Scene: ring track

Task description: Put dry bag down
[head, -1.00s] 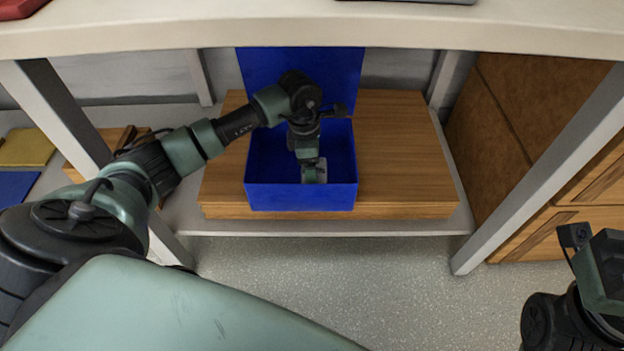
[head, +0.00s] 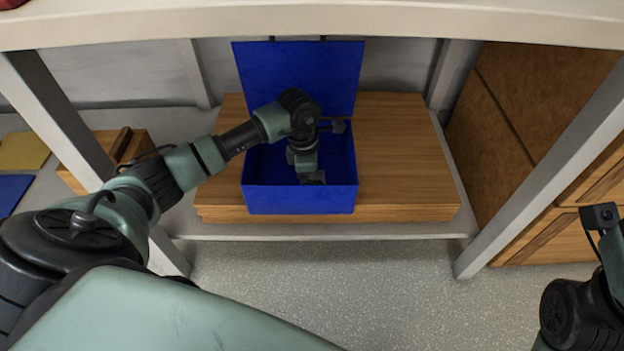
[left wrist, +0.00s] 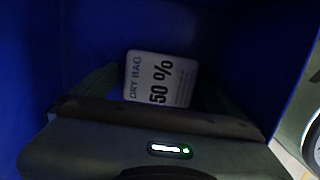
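The dry bag (left wrist: 162,78) is a small white packet with "DRY BAG" and "50 %" printed on it, seen in the left wrist view. My left gripper (head: 312,178) points down inside an open blue box (head: 300,200). In the left wrist view its dim fingers lie on either side of the dry bag. Whether they touch it is too dark to tell. The dry bag cannot be made out in the head view, behind the gripper and the box's front wall. My right gripper is out of view; only part of its arm shows at the right edge.
The box stands on wooden boards (head: 410,170) on a low shelf beneath a pale tabletop (head: 300,25). Its lid (head: 300,65) stands up at the back. Pale legs flank the shelf. Wooden cabinets (head: 570,150) stand at right. Yellow and blue items (head: 22,152) lie at left.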

